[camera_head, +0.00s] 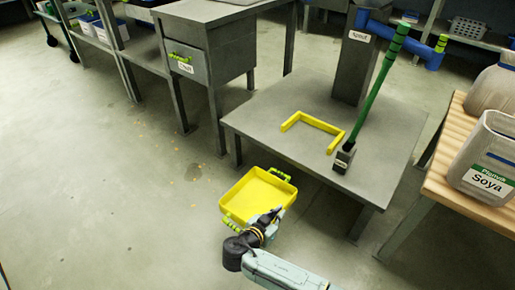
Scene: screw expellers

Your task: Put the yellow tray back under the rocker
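The yellow tray (256,196) is a shallow, empty, open box with green grips at its back right and front left. It is in front of the low grey table; I cannot tell if it rests on the floor or is raised. My gripper (274,214) is at the tray's front right corner, overlapping its rim in the picture. Its fingers are small and dark, so whether they are open or shut, or touch the tray, is unclear. The rocker appears to be the green lever (377,88) with the blue bar (427,53). Below it, a yellow U-shaped frame (315,122) lies on the tabletop.
The low grey table (262,128) has a labelled grey post (355,63). A wooden bench (446,186) at right holds a container marked Soya (486,162). A grey cabinet (227,47) stands behind left.

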